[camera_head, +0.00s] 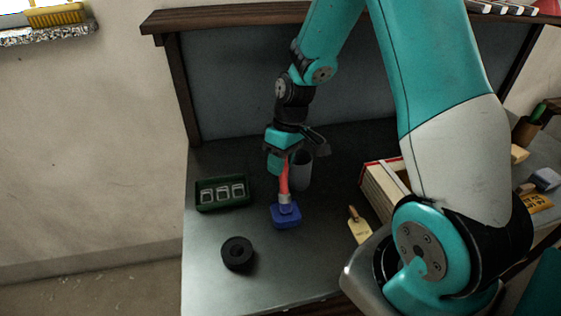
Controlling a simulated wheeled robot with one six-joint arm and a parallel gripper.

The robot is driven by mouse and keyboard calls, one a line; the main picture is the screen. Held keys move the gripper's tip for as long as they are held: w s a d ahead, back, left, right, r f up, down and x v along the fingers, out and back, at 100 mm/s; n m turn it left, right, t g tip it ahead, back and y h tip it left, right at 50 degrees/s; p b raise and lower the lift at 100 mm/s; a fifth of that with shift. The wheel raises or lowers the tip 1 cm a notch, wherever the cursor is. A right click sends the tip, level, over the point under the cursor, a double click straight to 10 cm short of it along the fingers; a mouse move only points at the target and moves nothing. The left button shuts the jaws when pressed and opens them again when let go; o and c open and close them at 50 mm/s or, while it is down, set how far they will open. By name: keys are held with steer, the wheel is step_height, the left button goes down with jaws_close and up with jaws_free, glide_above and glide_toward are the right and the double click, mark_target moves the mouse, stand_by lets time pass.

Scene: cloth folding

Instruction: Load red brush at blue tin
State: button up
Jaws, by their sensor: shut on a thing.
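My gripper (283,162) is shut on the red brush (283,180), gripping the upper part of its handle. The brush hangs nearly upright with its metal band and bristle end pointing down. The blue tin (287,216) stands on the dark table below it. The brush's lower end is at the tin's top; the bristles are hidden, and I cannot tell how deep they are in the tin.
A grey cup (301,172) stands just behind the brush. A green tray (222,194) with small square pieces is at left, and a black ring (237,253) is in front. The front-centre table is clear.

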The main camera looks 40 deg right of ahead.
step_height(320, 180, up, 7)
steer(key=p, duration=0.6)
stand_by(0.3)
stand_by(0.7)
